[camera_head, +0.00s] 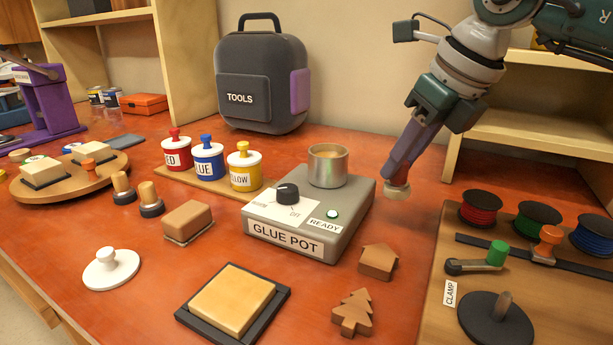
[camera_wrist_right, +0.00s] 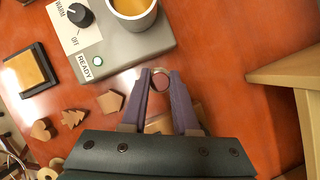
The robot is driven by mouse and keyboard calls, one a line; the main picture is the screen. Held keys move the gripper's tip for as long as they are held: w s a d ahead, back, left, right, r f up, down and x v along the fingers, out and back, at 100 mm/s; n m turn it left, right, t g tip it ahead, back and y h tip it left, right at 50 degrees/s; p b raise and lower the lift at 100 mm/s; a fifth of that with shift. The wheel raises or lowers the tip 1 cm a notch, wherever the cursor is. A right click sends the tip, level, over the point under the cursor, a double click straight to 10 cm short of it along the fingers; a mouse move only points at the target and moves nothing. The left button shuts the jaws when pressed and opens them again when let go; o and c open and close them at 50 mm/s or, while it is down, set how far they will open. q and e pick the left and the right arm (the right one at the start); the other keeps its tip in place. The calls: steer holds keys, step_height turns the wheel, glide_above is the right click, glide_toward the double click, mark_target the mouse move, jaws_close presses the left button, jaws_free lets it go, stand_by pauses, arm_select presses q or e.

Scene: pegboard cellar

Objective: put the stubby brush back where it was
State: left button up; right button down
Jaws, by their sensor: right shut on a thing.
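My right gripper (camera_head: 400,172) is shut on a small, pale, round-ended thing (camera_head: 396,192), likely the stubby brush. It is held just right of the glue pot, and the fingers hide most of it. In the right wrist view, the purple fingers (camera_wrist_right: 164,88) close around a small brownish round piece (camera_wrist_right: 160,80). The grey glue pot (camera_head: 300,225) has a metal cup (camera_head: 328,167) of amber glue on top, a black knob and a pale green light labelled READY. My left gripper is not in view.
Red, blue and yellow jars (camera_head: 208,162) stand on a board left of the glue pot. Two wooden-handled, dark-based pieces (camera_head: 150,199) stand near a wooden block (camera_head: 187,222). Wooden house (camera_head: 378,261) and tree (camera_head: 352,313) shapes lie in front. A clamp board (camera_head: 440,305) is at right.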

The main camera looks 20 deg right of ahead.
mark_target(406, 177)
steer(key=shift+f, duration=2.3)
steer(key=shift+f, duration=0.1)
steer(key=c, duration=0.7)
jaws_free()
steer(key=shift+r, duration=0.3)
steer(key=v, duration=1.1)
steer(key=shift+s+r, duration=0.25)
steer(key=shift+r, duration=0.05)
